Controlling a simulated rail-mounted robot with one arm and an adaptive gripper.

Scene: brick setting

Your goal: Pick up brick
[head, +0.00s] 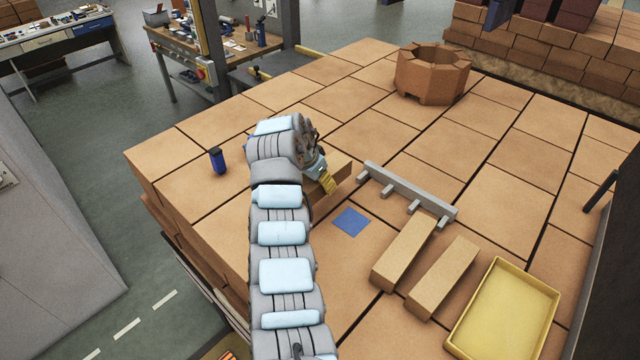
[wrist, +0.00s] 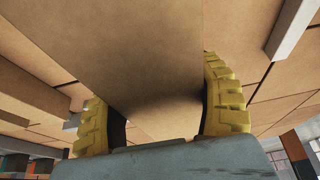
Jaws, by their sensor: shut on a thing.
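A tan brick (head: 344,172) is held in my gripper (head: 325,182), partly hidden by it in the head view. In the wrist view the brick (wrist: 155,55) fills the space between the two yellow ridged fingers, which press on its sides. I cannot tell how far it is above the tabletop. Two more tan bricks lie side by side to the right, a nearer-left one (head: 404,253) and a right one (head: 443,277). Both are near a grey bar with pegs (head: 410,192).
A blue square (head: 351,222) marks the surface below the gripper. A yellow tray (head: 548,330) is at the lower right. A small dark-blue cylinder (head: 217,160) stands left of my arm. A brick ring (head: 432,78) stands at the back. Open tile surface lies between them.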

